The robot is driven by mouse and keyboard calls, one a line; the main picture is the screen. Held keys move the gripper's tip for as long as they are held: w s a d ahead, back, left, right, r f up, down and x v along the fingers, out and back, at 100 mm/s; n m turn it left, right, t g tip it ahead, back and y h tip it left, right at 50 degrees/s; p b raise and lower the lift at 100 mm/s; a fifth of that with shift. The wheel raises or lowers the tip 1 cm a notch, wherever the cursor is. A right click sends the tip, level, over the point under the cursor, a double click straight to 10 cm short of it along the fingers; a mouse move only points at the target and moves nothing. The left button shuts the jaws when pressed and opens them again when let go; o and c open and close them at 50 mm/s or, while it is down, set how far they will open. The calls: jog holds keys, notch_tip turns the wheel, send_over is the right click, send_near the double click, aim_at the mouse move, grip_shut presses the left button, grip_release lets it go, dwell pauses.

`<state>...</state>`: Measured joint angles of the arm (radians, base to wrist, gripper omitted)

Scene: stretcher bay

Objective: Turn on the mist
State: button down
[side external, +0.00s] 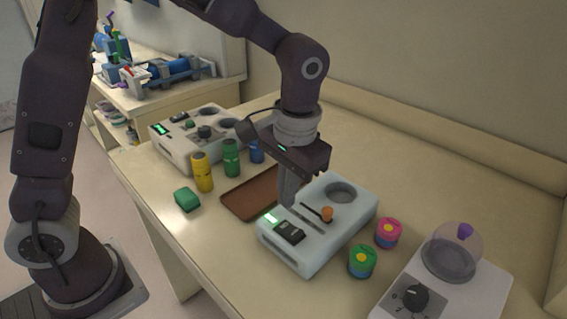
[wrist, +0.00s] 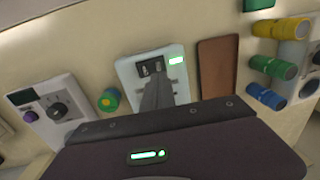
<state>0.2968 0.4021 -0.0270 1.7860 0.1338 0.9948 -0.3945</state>
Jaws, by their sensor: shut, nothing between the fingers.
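My gripper (side external: 288,203) is shut and empty, pointing down over the near-left part of the middle white unit (side external: 305,262). Whether the fingertips touch it I cannot tell. This unit has a black switch panel (side external: 289,232), a lit green display (side external: 271,217), a slot with an orange knob (side external: 327,214) and a round recess (side external: 341,192). In the wrist view the fingers (wrist: 156,82) hide part of the unit's top, just below its black switch panel (wrist: 150,68). A second white unit (side external: 480,297) at lower right has a black dial (side external: 411,298) and a clear dome holding something purple (side external: 464,231). No mist shows.
A third white unit (side external: 171,150) stands behind left. Yellow (side external: 202,172), green (side external: 231,158) and blue (side external: 256,152) bottles stand before it. A brown tray (side external: 240,202) lies beside the middle unit. Green (side external: 362,261) and pink (side external: 388,233) jars stand right of it. A green block (side external: 187,199) lies left.

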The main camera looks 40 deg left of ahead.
notch_tip(320, 180, up, 9)
jog(key=a, duration=0.1)
jog(key=shift+a, duration=0.2)
jog(key=shift+s, duration=0.1)
jog(key=s+a+t, duration=0.2)
jog(key=s+a, duration=0.1)
jog(key=s, duration=0.6)
jog(key=s+a+t+h, duration=0.1)
jog(key=s+a+t, duration=0.2)
jog(key=s, duration=0.6)
jog(key=shift+s+a+r+t, duration=0.3)
jog(key=shift+a+r, duration=0.1)
jog(key=shift+a, duration=0.2)
jog(key=c, duration=2.2)
grip_release()
